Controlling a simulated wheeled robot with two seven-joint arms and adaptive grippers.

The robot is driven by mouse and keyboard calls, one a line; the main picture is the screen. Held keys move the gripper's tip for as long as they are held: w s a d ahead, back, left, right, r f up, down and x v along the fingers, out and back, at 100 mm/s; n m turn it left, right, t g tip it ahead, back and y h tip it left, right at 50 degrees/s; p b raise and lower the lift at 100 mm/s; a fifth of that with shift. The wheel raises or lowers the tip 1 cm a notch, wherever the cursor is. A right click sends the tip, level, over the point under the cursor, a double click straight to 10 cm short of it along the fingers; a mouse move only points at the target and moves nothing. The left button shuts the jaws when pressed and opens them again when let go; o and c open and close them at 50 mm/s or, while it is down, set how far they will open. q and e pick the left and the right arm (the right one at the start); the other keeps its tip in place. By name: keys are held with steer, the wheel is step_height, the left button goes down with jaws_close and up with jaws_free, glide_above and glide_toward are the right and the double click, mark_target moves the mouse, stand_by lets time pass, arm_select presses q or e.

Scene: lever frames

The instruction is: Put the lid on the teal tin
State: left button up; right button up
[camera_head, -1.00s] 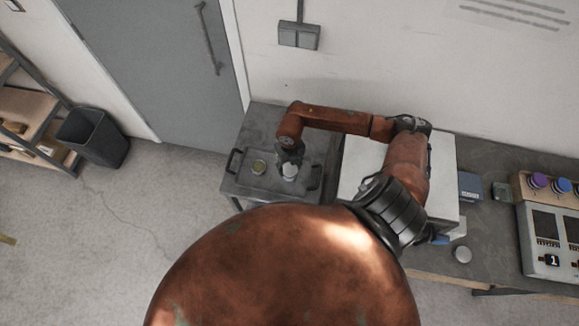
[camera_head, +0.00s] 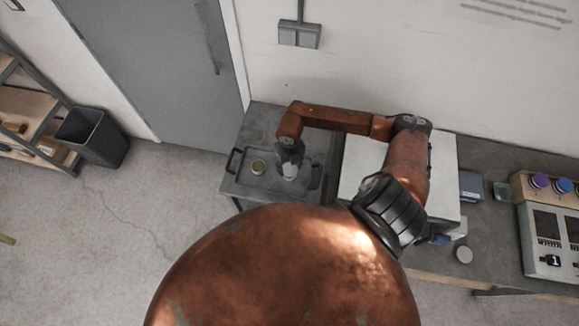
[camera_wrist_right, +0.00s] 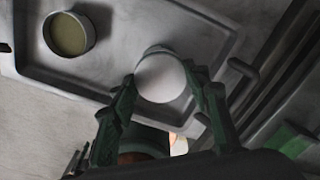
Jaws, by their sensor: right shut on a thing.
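My right gripper (camera_head: 290,169) points down over the right half of a dark tray. In the right wrist view, its green-padded fingers (camera_wrist_right: 160,88) are shut on a pale round lid (camera_wrist_right: 161,78). No teal wall is clearly visible. My left gripper is not in view.
The tray (camera_head: 243,178) has raised handles and lies on a grey table (camera_head: 262,118). A white box (camera_head: 368,160) stands close on the right, under my arm.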

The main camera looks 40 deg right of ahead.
steer(key=shift+f+b, duration=0.4)
steer(key=shift+f, duration=0.05)
stand_by(0.9)
steer(key=o, duration=1)
steer(key=shift+r, duration=0.2)
steer(key=shift+r+p, duration=2.3)
steer(key=shift+r, duration=1.1)
